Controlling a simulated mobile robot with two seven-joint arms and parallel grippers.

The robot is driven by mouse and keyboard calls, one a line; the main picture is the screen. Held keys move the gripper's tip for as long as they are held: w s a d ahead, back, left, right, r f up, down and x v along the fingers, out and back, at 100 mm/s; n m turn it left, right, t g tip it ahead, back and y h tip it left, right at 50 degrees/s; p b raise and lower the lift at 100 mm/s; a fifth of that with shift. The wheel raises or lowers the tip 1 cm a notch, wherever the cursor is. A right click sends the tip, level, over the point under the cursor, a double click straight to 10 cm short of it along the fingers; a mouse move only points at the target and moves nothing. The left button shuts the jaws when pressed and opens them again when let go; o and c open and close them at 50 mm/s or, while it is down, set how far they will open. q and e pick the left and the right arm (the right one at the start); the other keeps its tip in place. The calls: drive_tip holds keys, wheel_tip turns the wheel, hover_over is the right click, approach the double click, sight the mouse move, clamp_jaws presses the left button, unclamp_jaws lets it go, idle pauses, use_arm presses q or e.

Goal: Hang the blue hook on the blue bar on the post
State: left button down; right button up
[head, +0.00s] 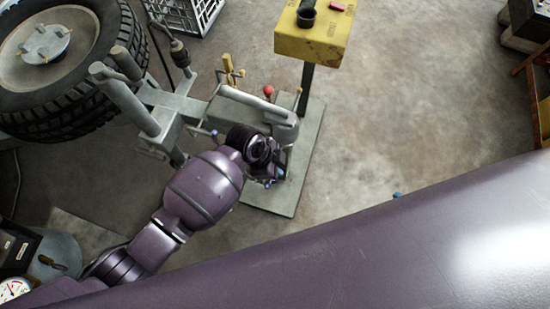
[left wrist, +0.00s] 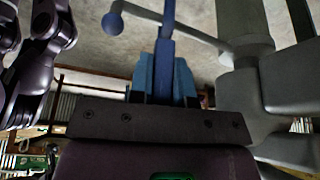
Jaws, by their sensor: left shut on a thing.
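My left gripper (head: 270,180) is beside the grey post (head: 284,127), mostly hidden by its own wrist in the head view. In the left wrist view its fingers (left wrist: 164,78) are shut on the blue hook (left wrist: 167,20), a narrow upright strip rising between them. The bar with a blue ball end (left wrist: 112,22) joins the post (left wrist: 240,25) at the right and crosses the strip's line. I cannot tell whether the hook touches the bar. A small blue tip (head: 213,133) shows left of the post in the head view. My right gripper is not in view.
A red-tipped bar (head: 268,91) and yellow pieces (head: 228,65) are near the post. A large tyre (head: 62,60) stands at the left. A yellow box on a stand (head: 315,35) is behind. Open floor (head: 420,110) lies to the right.

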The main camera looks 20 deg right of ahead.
use_arm(q)
drive_tip(key=shift+f, duration=0.45)
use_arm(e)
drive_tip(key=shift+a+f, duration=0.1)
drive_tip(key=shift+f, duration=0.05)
use_arm(q)
drive_tip(key=c, duration=0.5)
unclamp_jaws()
drive_tip(key=shift+r+p, duration=1.2)
drive_tip(key=shift+r, duration=1.1)
drive_tip(key=shift+r+p, duration=1.35)
drive_tip(key=shift+r, duration=0.95)
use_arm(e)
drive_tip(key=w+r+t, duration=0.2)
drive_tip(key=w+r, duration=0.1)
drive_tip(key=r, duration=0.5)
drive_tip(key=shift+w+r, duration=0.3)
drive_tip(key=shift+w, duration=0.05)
